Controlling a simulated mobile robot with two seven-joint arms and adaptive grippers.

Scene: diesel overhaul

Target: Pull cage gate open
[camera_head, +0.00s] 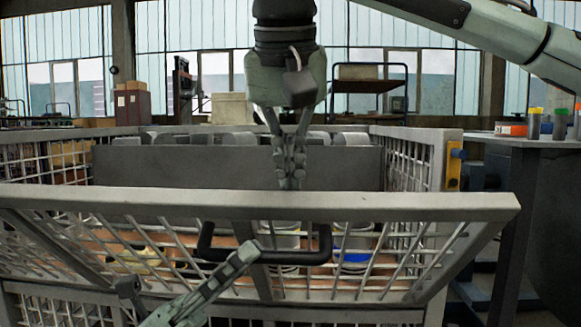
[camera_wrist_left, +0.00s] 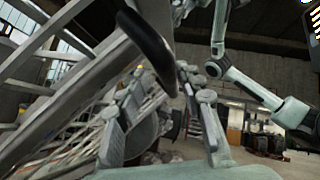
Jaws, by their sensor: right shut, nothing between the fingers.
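The cage gate (camera_head: 400,207) is a grey framed mesh panel across the front of the cage. It leans outward toward me, its top rail apart from the cage's side walls. A black bar handle (camera_head: 265,259) is on the gate; it also shows in the left wrist view (camera_wrist_left: 148,42). My left gripper (camera_head: 190,268) is in front of the gate, its fingers spread, one tip close to the handle. I cannot tell whether it touches. In the left wrist view the fingers (camera_wrist_left: 160,80) stand apart. My right gripper (camera_head: 288,165) is shut and empty, pointing down above the cage, behind the gate's top rail.
The cage's right wall (camera_head: 420,165) ends near a yellow bracket (camera_head: 454,167). A dark grey panel (camera_head: 240,168) and several cylindrical parts are inside the cage. A workbench (camera_head: 540,142) with coloured containers stands at the right. A shelf cart (camera_head: 368,87) is behind.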

